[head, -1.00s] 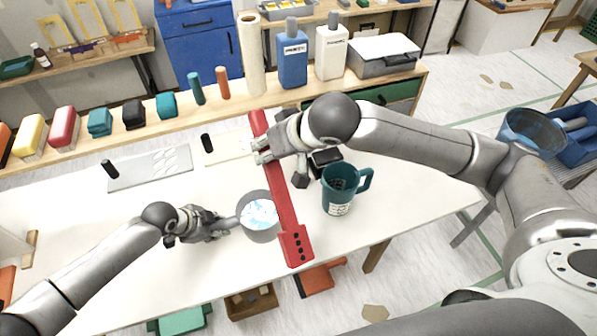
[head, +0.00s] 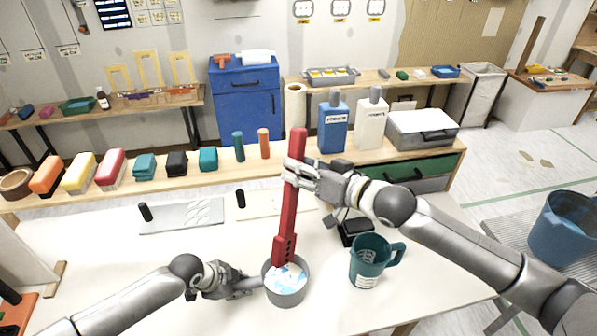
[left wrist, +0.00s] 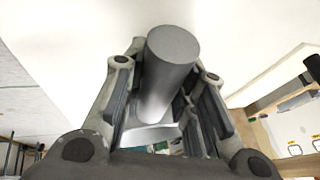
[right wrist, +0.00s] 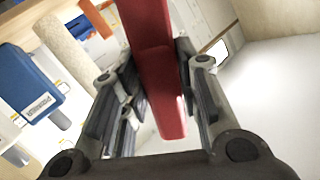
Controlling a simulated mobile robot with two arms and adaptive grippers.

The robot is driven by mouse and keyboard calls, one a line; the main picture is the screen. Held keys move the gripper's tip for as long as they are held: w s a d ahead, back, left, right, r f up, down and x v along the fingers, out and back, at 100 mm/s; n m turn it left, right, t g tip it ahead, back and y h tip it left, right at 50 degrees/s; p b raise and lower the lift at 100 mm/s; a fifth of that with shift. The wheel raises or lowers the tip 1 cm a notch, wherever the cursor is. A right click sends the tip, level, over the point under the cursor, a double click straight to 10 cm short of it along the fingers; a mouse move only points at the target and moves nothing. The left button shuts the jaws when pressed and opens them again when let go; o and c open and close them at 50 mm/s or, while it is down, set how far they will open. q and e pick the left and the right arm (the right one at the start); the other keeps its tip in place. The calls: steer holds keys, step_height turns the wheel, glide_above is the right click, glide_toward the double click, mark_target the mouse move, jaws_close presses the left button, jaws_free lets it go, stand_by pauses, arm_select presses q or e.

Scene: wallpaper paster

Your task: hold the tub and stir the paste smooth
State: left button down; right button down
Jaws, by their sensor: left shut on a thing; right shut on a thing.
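A grey tub (head: 284,297) with white and blue paste (head: 287,279) in it stands on the white table. My left gripper (head: 243,287) is shut on the tub's grey handle (left wrist: 172,62) from the left. My right gripper (head: 298,175) is shut on a red paddle (head: 289,210), high on its shaft; the paddle also shows between the fingers in the right wrist view (right wrist: 158,75). The paddle is near upright, its slotted lower end at the tub's mouth over the paste. Whether its tip is under the paste I cannot tell.
A teal measuring jug (head: 368,262) stands just right of the tub. A black device (head: 355,231) sits behind it. Blue (head: 333,127) and white (head: 370,125) bottles stand on the rear bench.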

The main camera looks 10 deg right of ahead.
step_height(320, 180, down, 13)
steer(key=shift+s+r, duration=0.15)
steer(key=shift+s, duration=0.05)
stand_by(0.9)
steer(key=shift+a, duration=0.1)
steer(key=shift+a, duration=0.1)
